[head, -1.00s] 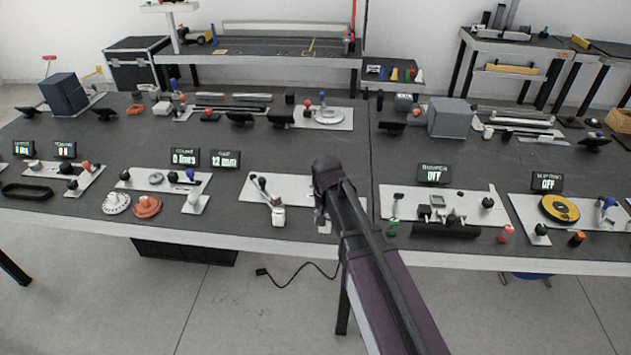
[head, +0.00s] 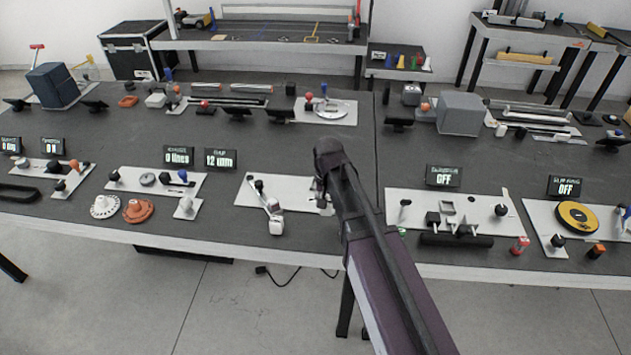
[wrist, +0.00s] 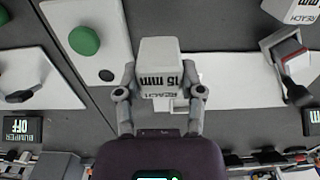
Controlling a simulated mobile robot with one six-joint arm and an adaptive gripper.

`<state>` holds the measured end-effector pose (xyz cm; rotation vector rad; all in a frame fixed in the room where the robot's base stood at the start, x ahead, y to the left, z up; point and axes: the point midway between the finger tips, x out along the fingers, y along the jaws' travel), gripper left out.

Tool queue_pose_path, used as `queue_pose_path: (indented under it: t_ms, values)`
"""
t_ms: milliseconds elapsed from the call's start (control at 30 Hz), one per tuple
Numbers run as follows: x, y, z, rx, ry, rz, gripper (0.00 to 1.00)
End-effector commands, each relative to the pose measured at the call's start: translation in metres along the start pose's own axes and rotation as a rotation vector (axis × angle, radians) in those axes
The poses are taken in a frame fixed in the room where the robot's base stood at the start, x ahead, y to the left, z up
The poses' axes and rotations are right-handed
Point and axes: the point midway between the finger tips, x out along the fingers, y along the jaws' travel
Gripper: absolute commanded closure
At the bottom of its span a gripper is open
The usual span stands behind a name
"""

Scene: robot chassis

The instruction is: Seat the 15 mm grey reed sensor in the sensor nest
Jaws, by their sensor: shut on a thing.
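In the wrist view the grey reed sensor (wrist: 163,62), a small block marked "15 mm" and "REACH", sits between the two fingers of my gripper (wrist: 162,95). The fingers are shut on its sides. In the head view my gripper (head: 320,185) is above the right end of a white plate (head: 250,192), and the arm hides most of the sensor. A small pale fitting (wrist: 178,106) shows partly behind the sensor in the wrist view. It may be the sensor nest, but its shape is mostly hidden. I cannot tell whether the sensor touches anything.
Another pale block marked "REACH" (wrist: 292,10) shows in the wrist view; a block (head: 276,226) stands at the bench's front edge. A black-knobbed lever (head: 266,196) is on the same plate. The bumper plate (head: 470,208) lies to the right, with a green button (wrist: 84,40).

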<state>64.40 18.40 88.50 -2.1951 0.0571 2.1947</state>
Motion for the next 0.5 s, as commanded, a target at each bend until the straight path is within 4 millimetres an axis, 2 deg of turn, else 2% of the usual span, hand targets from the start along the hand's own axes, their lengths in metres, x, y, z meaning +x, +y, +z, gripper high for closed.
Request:
queue_pose_path:
  t_ms: [500]
  values:
    - [0.0001,-0.0068,0.0011,-0.010,0.000,0.000,0.97]
